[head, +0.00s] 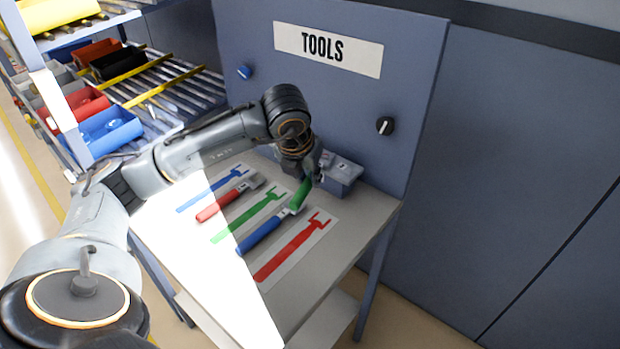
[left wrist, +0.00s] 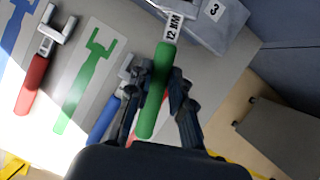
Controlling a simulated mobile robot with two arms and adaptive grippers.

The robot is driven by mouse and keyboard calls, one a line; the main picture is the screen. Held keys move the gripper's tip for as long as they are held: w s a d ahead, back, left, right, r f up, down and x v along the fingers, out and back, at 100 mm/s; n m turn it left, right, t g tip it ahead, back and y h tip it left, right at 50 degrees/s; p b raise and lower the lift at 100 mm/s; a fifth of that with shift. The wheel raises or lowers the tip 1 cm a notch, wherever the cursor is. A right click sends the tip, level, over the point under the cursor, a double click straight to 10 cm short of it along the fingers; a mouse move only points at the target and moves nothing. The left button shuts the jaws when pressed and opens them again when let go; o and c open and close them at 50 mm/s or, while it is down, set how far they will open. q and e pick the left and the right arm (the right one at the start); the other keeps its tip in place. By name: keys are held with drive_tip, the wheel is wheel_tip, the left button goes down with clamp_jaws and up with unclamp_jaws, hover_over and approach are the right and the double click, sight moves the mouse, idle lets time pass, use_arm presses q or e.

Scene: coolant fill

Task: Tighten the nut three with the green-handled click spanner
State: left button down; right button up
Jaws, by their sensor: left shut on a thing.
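The green-handled click spanner (head: 301,192) is in the grip of my left gripper (head: 312,172) above the right back part of the tool table. In the left wrist view its green handle (left wrist: 152,100) lies between the fingers (left wrist: 160,95), with a grey shank marked 12 pointing up the picture. Its far end is cut off by the top edge, beside a grey box (left wrist: 215,20) labelled 3; I cannot tell whether they touch. No nut can be made out. My right gripper is not in view.
On the table (head: 335,262) lie a red-handled spanner (head: 215,207) and a blue-handled spanner (head: 260,235), near painted blue, green (head: 240,222) and red (head: 292,250) tool outlines. The TOOLS panel (head: 400,60) rises behind. A shelf with coloured bins (head: 108,130) stands left.

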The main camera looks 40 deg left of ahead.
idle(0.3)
use_arm(q)
drive_tip(key=shift+s+a+m+h+b, duration=0.1)
drive_tip(key=shift+a+m+h+b, duration=0.2)
drive_tip(key=shift+a+m+b, duration=0.5)
drive_tip(key=shift+a, duration=0.1)
drive_tip(key=shift+a+m+h+b, duration=0.3)
drive_tip(key=shift+a+m+b, duration=0.35)
drive_tip(key=shift+m, duration=0.15)
idle(0.3)
drive_tip(key=shift+a+m+h+b, duration=0.3)
drive_tip(key=shift+a+m+b, duration=0.1)
drive_tip(key=shift+a+m, duration=0.35)
